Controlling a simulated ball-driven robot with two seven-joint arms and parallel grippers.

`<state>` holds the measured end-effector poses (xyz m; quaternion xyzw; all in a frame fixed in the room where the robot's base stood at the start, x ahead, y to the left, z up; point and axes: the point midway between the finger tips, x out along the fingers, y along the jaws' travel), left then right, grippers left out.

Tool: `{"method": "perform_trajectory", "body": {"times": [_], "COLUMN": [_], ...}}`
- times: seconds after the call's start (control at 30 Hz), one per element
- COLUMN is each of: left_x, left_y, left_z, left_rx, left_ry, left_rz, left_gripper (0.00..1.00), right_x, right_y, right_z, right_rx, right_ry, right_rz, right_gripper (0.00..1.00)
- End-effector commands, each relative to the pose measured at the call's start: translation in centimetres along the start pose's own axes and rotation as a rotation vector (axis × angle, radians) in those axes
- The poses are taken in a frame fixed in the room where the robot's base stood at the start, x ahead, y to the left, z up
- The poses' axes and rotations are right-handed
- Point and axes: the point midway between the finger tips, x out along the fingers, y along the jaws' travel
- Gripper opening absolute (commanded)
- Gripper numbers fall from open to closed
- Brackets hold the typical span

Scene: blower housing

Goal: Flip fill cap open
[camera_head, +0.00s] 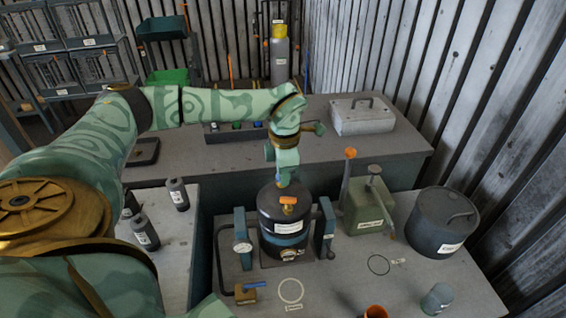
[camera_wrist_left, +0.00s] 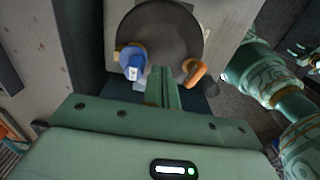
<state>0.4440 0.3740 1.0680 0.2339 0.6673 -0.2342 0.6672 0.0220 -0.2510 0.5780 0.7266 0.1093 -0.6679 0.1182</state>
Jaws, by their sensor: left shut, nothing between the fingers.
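A black, upright tank (camera_head: 284,236) with a blue band stands on the right-hand bench. An orange tab (camera_head: 288,200) sits on its top; in the left wrist view the orange tab (camera_wrist_left: 195,72) is at the right edge of the round dark top. A blue part with a white label (camera_wrist_left: 132,63) is at the opposite edge. I cannot tell which of these is the fill cap. My left gripper (camera_head: 283,185) points down just over the tank top, shut and empty. In the wrist view its fingers (camera_wrist_left: 162,72) lie between blue part and orange tab; contact is unclear.
Posts with gauges flank the tank. A green box with an orange-knobbed lever (camera_head: 350,154) and a dark drum (camera_head: 443,222) stand to its right. An orange cup (camera_head: 375,312) is in front. Bottles (camera_head: 145,234) stand on the left bench. A grey case (camera_head: 362,116) is behind.

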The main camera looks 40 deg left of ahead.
Motion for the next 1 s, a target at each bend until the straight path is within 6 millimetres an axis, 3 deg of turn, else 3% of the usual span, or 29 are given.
{"method": "perform_trajectory", "body": {"times": [0.3,1.0], "left_x": [1.4,1.4], "left_y": [0.0,2.0], "left_z": [0.0,0.0], "left_rx": [0.000,-0.002], "left_ry": [0.000,-0.001], "left_rz": [0.000,0.005], "left_gripper": [0.00,0.00], "right_x": [0.4,0.3], "right_y": [0.2,0.2], "right_z": [0.2,0.1], "right_rx": [-0.002,-0.002], "right_ry": [-0.002,-0.001], "right_rz": [0.002,0.002], "right_gripper": [0.34,0.34]}}
